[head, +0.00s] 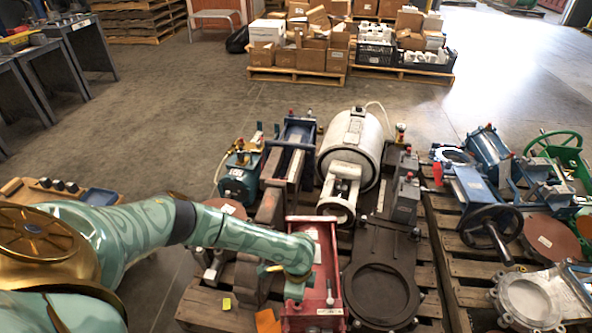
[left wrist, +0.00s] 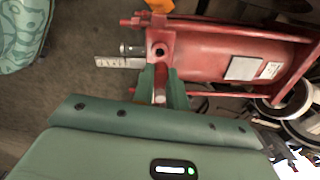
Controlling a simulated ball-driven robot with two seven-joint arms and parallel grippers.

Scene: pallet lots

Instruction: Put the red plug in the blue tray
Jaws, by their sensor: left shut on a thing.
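My left gripper (head: 298,290) reaches over the pallet beside the red cylinder unit (head: 326,250). In the left wrist view its green fingers (left wrist: 162,86) are shut on a small reddish piece, the red plug (left wrist: 160,84), mostly hidden between them. The plug is right at the red end block (left wrist: 160,38), which has a dark round hole; I cannot tell whether they touch. The blue tray (head: 101,197) lies at the left of the head view, on a wooden surface beside my left arm. My right gripper is not in view.
Pallets packed with machine parts fill the middle and right, including a white cylinder (head: 350,145) and a black handwheel (head: 490,228). Dark knobs (head: 58,185) stand beside the tray. Boxes on pallets (head: 300,55) stand behind. Open floor lies between.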

